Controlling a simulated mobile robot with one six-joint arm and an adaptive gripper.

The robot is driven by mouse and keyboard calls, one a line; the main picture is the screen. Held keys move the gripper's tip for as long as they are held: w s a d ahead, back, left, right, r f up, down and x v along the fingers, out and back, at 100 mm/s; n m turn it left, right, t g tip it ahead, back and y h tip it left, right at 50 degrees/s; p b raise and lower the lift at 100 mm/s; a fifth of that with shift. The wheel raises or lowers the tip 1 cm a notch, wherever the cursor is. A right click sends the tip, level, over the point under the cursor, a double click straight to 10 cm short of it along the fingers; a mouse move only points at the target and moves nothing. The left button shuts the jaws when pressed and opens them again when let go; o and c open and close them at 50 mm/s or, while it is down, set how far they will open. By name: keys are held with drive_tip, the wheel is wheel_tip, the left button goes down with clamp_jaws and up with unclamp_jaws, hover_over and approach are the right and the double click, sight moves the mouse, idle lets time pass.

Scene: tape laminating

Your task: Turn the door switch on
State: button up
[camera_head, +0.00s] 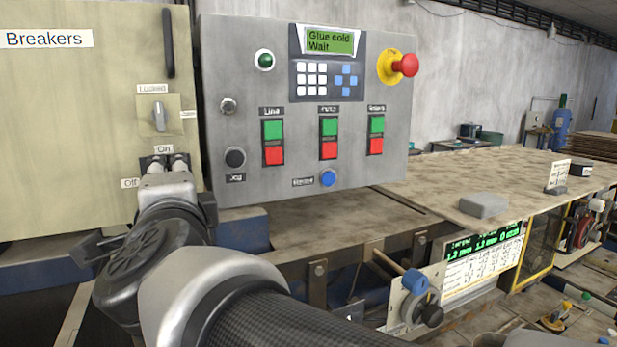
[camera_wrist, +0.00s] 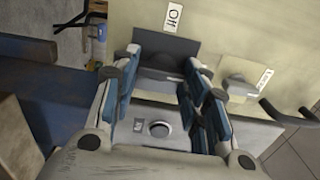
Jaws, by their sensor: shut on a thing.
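The tan breaker cabinet door (camera_head: 85,130) fills the left of the head view. Its lower switch, with "On" above and "Off" at its left, is mostly hidden by my gripper (camera_head: 166,166). In the wrist view, my gripper (camera_wrist: 166,66) has its fingers on either side of the dark switch (camera_wrist: 163,58), shut on it. The "Off" label (camera_wrist: 173,18) is beside the dark plate. The handle's exact angle is hidden. Above it on the door is a grey knob (camera_head: 159,116) marked "Locked"; it shows in the wrist view too (camera_wrist: 236,83).
A grey control panel (camera_head: 225,60) stands close to the right of the cabinet, with buttons, a red emergency stop (camera_head: 405,65) and a display reading "Glue cold Wait". A black door handle (camera_head: 168,42) sticks out above the knob. A long worktable (camera_head: 450,180) runs off right.

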drive_tip(key=o, duration=1.1)
drive_tip(key=v, duration=1.2)
